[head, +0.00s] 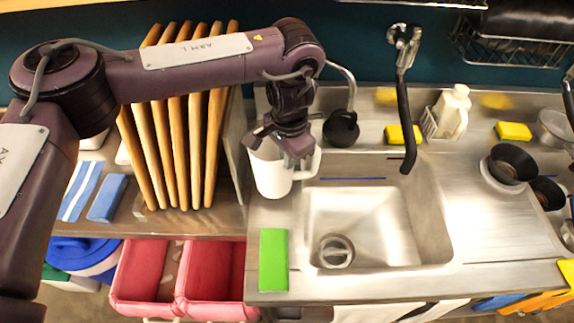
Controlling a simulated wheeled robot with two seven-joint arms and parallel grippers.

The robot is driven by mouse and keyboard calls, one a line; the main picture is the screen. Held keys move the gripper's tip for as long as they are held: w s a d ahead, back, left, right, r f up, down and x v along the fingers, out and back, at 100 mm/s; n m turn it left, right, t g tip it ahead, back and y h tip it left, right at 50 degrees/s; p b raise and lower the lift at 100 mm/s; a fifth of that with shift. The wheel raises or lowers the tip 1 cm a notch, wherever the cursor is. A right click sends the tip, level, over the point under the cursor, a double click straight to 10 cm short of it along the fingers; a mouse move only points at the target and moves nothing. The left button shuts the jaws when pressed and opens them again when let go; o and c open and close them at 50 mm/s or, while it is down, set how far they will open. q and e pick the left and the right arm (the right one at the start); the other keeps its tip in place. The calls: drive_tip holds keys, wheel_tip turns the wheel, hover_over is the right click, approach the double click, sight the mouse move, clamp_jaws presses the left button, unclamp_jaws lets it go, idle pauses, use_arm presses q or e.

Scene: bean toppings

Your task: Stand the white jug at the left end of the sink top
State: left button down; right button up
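The white jug (271,178) is upright at the left end of the steel sink top (265,215), left of the basin. Its handle points right. I cannot tell whether its base rests on the steel or hangs just above it. My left gripper (280,146) reaches down over the jug's top, with its fingers at the rim and near the handle. The fingers hide part of the rim, and whether they are closed on the jug is unclear. My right gripper is not in view.
Upright wooden boards (180,120) stand left of the jug. A green block (274,260) lies in front of it. The basin (365,225) and black-hosed tap (404,110) are to the right. A white bottle (453,112), yellow sponges and black bowls (512,165) stand farther right.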

use_arm(q)
wheel_tip(320, 180, down, 4)
drive_tip(key=shift+r, duration=0.1)
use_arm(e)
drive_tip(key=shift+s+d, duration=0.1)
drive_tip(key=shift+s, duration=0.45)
use_arm(q)
drive_tip(key=shift+s, duration=0.1)
drive_tip(key=c, duration=2.1)
unclamp_jaws()
drive_tip(key=shift+f, duration=0.2)
drive_tip(key=o, duration=0.4)
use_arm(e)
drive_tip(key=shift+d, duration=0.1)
